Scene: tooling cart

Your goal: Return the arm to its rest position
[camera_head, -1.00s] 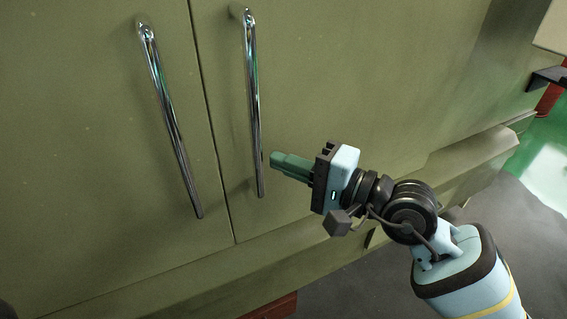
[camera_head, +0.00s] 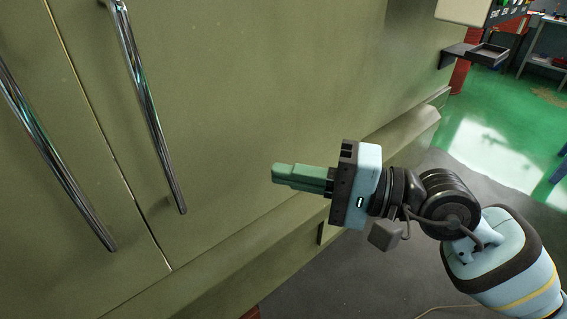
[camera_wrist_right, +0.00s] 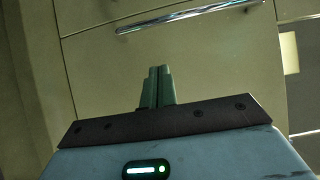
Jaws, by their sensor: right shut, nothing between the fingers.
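My right gripper (camera_head: 274,174) is in the lower middle of the head view, with its arm coming in from the lower right. Its green fingers are together with nothing between them, and they also show shut in the right wrist view (camera_wrist_right: 159,70). It is in front of the olive cabinet (camera_head: 270,80), to the right of the door handles and apart from them. My left gripper is in neither view.
Two chrome bar handles, a left one (camera_head: 52,155) and a right one (camera_head: 150,110), flank the seam between the closed doors. A ledge (camera_head: 400,135) runs along the cabinet's base. A small dark tray (camera_head: 488,54) is at the upper right. Grey and green floor lies open at the right.

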